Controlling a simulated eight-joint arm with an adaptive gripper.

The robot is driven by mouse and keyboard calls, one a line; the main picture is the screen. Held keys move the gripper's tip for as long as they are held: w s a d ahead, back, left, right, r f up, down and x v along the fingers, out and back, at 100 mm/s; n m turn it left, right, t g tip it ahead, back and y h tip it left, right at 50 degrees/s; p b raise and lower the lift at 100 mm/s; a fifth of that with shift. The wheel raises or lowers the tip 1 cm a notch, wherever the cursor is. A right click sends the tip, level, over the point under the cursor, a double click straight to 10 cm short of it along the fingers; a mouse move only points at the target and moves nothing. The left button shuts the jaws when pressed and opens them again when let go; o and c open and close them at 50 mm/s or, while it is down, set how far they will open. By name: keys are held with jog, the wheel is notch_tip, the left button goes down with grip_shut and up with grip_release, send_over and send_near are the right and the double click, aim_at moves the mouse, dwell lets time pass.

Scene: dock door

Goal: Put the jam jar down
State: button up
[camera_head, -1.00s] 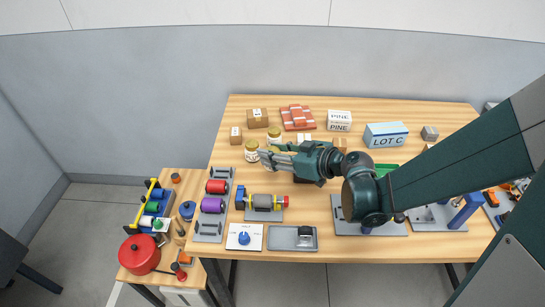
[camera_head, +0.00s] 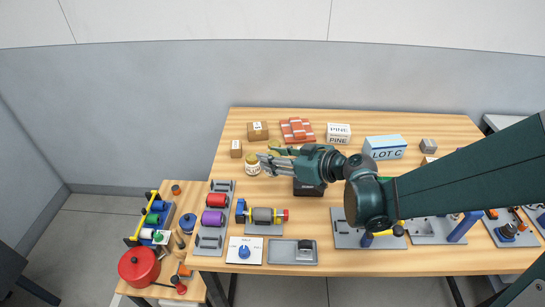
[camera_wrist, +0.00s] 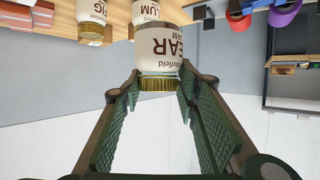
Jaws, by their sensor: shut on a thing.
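The pear jam jar (camera_wrist: 165,45), with a white label and gold lid, sits between the fingertips of my gripper (camera_wrist: 160,76) in the wrist view, which shows it upside down. My gripper is shut on the jar near its lid. In the head view, my gripper (camera_head: 266,161) points left over the back left of the table, and its fingers make the held jar hard to pick out. Beyond it, a plum jar (camera_wrist: 146,10) and a fig jar (camera_wrist: 92,15) stand on the table. The gap under the held jar cannot be judged.
A jar (camera_head: 252,168) stands by my fingertips. Cardboard boxes (camera_head: 257,131), bricks (camera_head: 297,130), the PINE box (camera_head: 339,133) and LOT C box (camera_head: 385,147) line the back. A spool rack (camera_head: 214,215) is at the left, a dark block (camera_head: 308,188) below my wrist. Bare wood lies between.

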dwell(0.4)
jog(key=shift+w+d+r, duration=0.15)
jog(key=shift+w+d, duration=0.35)
jog(key=w+d+r+m+t+h+p, duration=0.1)
jog(key=w+d, duration=0.6)
jog(key=d, duration=0.8)
jog(key=w+d+r+m+t+h+p, duration=0.1)
jog(key=w+d, duration=0.6)
jog(key=d, duration=0.8)
jog(key=w+d+r+m+t+h+p, duration=0.2)
jog(key=w+d+r, duration=0.4)
jog(key=d, duration=0.9)
jog(key=w+m+h+p, duration=0.1)
jog(key=m+p, duration=0.1)
jog(key=shift+h+p, duration=0.3)
notch_tip(320, 180, down, 6)
jog(key=b, duration=0.1)
jog(key=shift+f, duration=0.15)
jog(key=shift+a, duration=0.1)
